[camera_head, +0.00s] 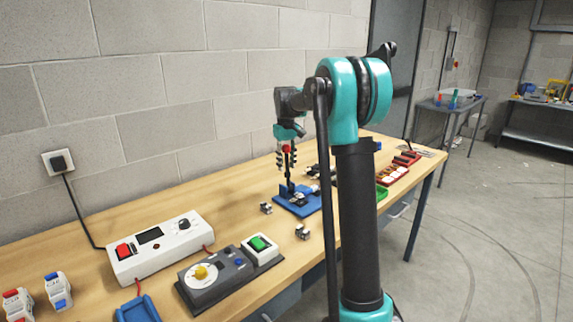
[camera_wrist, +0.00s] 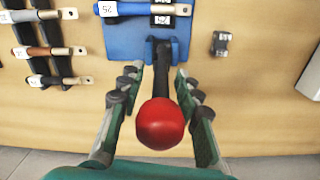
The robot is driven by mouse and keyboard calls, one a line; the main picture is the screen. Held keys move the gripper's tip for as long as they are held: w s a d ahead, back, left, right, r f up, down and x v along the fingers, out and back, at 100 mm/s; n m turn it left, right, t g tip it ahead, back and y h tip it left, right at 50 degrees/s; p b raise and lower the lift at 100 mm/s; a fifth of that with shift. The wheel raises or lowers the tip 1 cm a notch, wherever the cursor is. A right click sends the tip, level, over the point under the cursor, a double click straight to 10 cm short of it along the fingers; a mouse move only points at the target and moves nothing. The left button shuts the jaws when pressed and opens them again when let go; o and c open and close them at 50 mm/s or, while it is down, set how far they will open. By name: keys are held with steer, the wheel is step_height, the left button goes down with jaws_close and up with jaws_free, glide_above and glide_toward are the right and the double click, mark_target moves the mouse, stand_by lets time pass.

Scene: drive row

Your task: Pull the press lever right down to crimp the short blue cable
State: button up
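The press (camera_head: 298,203) has a blue base on the workbench, also in the wrist view (camera_wrist: 118,40). Its black lever (camera_wrist: 162,72) stands roughly upright in the head view, topped by a red ball knob (camera_wrist: 163,124), which also shows in the head view (camera_head: 287,149). A short blue cable (camera_wrist: 135,9) with a white label and metal lug lies across the press at the top of the wrist view. My gripper (camera_wrist: 159,85) is open, one finger on each side of the knob and lever, with gaps visible. It also shows in the head view (camera_head: 288,158).
Labelled cables (camera_wrist: 40,51) lie on a black rack left of the press in the wrist view. Small metal blocks (camera_head: 302,232) sit nearby. A white control box (camera_head: 155,250) and a grey unit with a green button (camera_head: 259,245) stand at the bench's near end.

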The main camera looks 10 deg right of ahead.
steer(key=shift+f, duration=0.15)
steer(key=shift+c, duration=0.3)
jaws_close()
